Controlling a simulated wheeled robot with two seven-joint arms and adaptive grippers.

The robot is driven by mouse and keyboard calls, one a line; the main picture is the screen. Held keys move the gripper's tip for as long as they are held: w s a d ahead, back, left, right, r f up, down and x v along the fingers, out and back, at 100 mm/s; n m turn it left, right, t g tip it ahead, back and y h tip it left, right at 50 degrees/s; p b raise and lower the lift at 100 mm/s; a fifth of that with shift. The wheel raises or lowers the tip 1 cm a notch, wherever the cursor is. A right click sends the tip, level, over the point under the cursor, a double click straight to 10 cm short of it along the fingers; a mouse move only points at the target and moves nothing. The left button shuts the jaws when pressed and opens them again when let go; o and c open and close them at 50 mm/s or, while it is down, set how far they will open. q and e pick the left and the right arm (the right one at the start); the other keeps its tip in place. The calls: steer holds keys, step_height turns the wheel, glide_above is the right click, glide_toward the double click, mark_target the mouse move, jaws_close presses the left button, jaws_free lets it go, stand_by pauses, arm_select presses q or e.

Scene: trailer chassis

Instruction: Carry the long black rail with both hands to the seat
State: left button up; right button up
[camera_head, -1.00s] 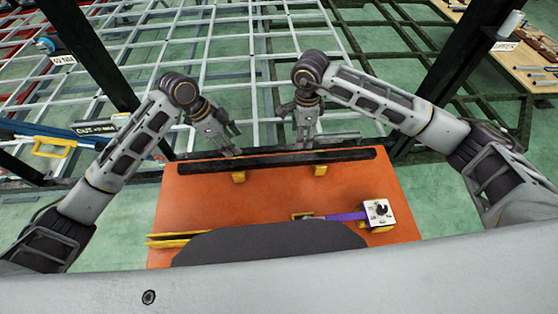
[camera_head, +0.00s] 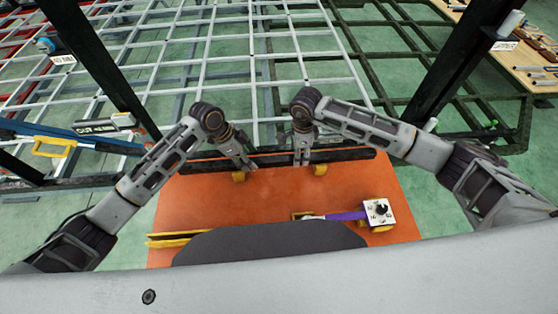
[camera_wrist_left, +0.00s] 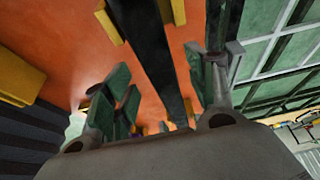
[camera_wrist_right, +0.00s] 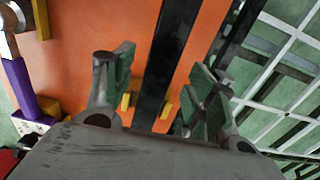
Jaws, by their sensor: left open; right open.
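The long black rail (camera_head: 275,158) lies across the far part of the orange table, above yellow blocks. My left gripper (camera_head: 244,164) is at the rail left of its middle. It is open, and in the left wrist view the rail (camera_wrist_left: 148,45) runs between its spread fingers. My right gripper (camera_head: 303,160) is at the rail a little further right, also open. In the right wrist view the rail (camera_wrist_right: 172,50) passes between its fingers. Whether any finger touches the rail cannot be told. I cannot identify the seat in these views.
The orange table (camera_head: 200,205) carries a purple-handled tool with a white box (camera_head: 379,212) and yellow bars (camera_head: 182,239) near its front. Black posts (camera_head: 465,60) stand at both sides. A pale grid frame (camera_head: 230,70) lies beyond the table. A wooden bench (camera_head: 520,60) is at the far right.

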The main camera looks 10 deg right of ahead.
arm_select(q)
steer(key=shift+x, duration=1.6)
arm_select(e)
steer(key=shift+f, duration=1.6)
arm_select(q)
steer(key=shift+c, duration=0.5)
arm_select(e)
steer(key=shift+c, duration=0.5)
arm_select(q)
jaws_close()
arm_select(e)
jaws_close()
arm_select(q)
steer(key=shift+r, duration=0.1)
arm_select(e)
steer(key=shift+r, duration=0.1)
